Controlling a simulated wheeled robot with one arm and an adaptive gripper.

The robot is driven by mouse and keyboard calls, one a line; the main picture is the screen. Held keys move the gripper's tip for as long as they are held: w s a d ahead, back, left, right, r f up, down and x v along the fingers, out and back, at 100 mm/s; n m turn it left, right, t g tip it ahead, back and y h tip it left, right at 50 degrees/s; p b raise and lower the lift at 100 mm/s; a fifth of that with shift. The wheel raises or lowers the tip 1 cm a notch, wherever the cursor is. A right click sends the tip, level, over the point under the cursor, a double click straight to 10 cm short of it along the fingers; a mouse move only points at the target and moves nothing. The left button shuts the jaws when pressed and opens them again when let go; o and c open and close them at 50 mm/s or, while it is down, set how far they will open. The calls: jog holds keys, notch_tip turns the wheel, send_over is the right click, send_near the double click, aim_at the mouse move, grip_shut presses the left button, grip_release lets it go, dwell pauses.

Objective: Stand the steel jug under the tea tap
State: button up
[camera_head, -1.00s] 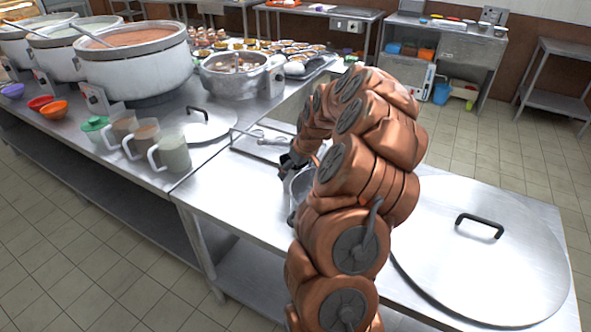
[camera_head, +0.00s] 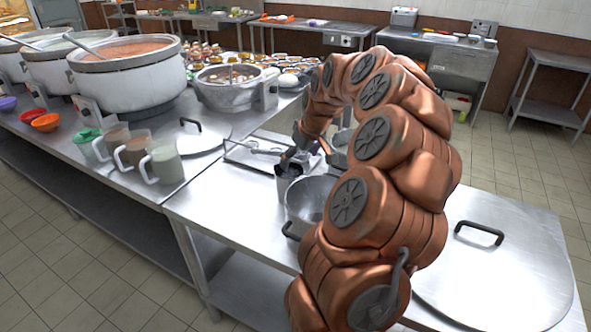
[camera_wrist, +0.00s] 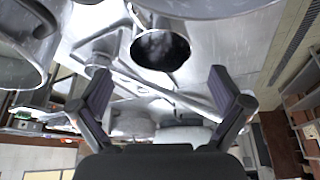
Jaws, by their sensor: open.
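A steel jug (camera_head: 287,186) stands upright on the steel counter, just below my gripper (camera_head: 292,163). In the wrist view the jug (camera_wrist: 160,50) shows its round, dark mouth just beyond the gap between my fingertips. My gripper (camera_wrist: 160,82) is open, with a dark finger on either side and nothing held. Its fingers appear apart from the jug. I cannot make out the tea tap in either view.
A steel pot (camera_head: 308,202) stands close to the jug's right, with another pot (camera_head: 341,148) behind. A shallow tray (camera_head: 250,152) lies behind the jug. Plastic jugs (camera_head: 165,166) stand to the left. A large lid (camera_head: 500,270) covers the right counter. Counter left of the jug is clear.

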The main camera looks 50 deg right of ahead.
jog(key=shift+s+r, duration=0.25)
jog(key=shift+r, duration=0.45)
